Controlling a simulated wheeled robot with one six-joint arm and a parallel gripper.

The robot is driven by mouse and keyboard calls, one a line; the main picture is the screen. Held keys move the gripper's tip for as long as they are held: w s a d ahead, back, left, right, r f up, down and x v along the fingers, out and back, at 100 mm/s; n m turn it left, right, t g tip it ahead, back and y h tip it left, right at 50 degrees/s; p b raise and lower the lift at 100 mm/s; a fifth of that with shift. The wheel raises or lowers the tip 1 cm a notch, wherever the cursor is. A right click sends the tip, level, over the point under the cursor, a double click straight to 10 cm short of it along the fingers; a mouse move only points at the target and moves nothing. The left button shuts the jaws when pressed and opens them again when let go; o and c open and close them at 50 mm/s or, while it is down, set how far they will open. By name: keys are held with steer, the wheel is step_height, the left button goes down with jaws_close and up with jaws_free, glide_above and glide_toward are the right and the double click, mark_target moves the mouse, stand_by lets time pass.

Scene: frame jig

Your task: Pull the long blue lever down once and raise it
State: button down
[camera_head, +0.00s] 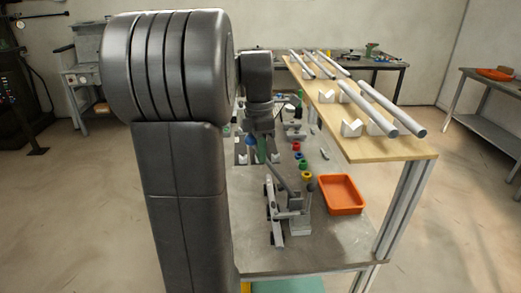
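My gripper (262,130) is at the end of my arm, pointing down over the steel worktable (335,245). Its fingers are small and dark here, and I cannot tell whether they are open or shut. A small blue part (251,142) shows just left of and below my gripper, partly hidden by my arm. I cannot tell whether it is the long blue lever or whether my gripper touches it. A green part (262,152) shows below my gripper. A grey clamp fixture (285,205) with a slanted arm stands nearer the table's front.
An orange tray (342,196) sits on the table at right. Several coloured knobs or rings (301,165) form a row left of it. A wooden shelf (395,150) with grey pipes (392,110) on white V-blocks overhangs the right side. The front right tabletop is clear.

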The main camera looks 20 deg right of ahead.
steer(key=shift+r, duration=0.1)
steer(key=shift+s+d+r+p, duration=0.1)
steer(key=shift+d+r+p, duration=0.15)
steer(key=shift+p, duration=0.35)
steer(key=p, duration=0.1)
steer(key=d+r+y+p, duration=0.1)
steer(key=d+p, duration=0.1)
steer(key=shift+s+d+r+y, duration=0.15)
steer(key=shift+s+d+y, duration=0.1)
steer(key=shift+s+y, duration=0.05)
steer(key=shift+s+d+t+y+p, duration=0.15)
steer(key=shift+d+t+y+p, duration=0.25)
steer(key=shift+d+y+p, duration=0.3)
steer(key=c, duration=1.5)
jaws_free()
steer(key=shift+o, duration=0.2)
steer(key=v, duration=1.4)
steer(key=shift+a, duration=0.2)
